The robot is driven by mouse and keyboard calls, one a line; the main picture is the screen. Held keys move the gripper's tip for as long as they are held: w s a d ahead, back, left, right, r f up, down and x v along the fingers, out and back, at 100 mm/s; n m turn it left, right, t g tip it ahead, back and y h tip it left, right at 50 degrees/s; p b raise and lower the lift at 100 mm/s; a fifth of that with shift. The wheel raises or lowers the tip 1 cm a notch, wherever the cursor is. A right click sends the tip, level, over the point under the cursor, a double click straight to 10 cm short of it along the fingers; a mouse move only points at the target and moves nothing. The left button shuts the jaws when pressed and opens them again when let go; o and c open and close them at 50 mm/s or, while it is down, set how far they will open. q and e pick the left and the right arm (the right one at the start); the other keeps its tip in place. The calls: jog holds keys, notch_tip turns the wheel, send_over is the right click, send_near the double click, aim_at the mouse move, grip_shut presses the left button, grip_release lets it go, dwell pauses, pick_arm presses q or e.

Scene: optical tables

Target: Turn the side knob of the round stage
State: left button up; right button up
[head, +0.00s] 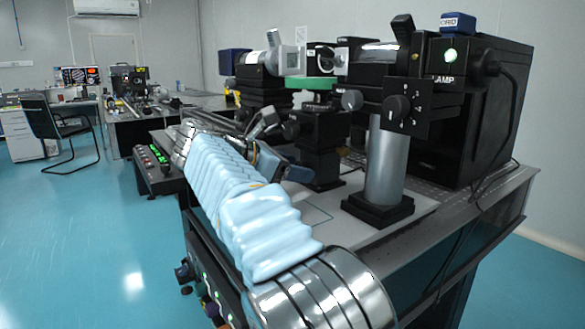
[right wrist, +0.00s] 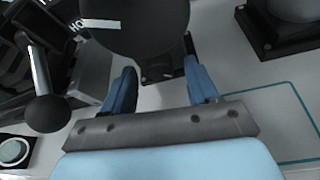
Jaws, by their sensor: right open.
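The round stage (head: 318,125) is a black mount on a dark post on the table's white plate, under a green disc. A dark side knob (head: 291,130) juts from its left side. In the right wrist view a large dark rounded part (right wrist: 135,25) with a white label fills the top middle; I cannot tell whether it is the knob or the stage body. My right gripper (head: 284,148) is at the stage's left, partly hidden by my sleeved arm. In the right wrist view its blue fingers (right wrist: 160,70) are apart, with nothing clearly held between them. My left gripper is out of view.
A silver post (head: 386,165) with a black dial box (head: 408,105) stands right of the stage, before a black lamp housing (head: 470,120). In the right wrist view a ball-ended lever (right wrist: 45,112) is close on the left. The white plate is bare at lower right.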

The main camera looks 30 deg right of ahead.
jog(key=c, duration=1)
jog(key=shift+n+g+p, duration=0.3)
jog(key=shift+p, duration=0.3)
jog(key=shift+c, duration=0.2)
jog(key=o, duration=1)
jog(key=shift+o, duration=0.2)
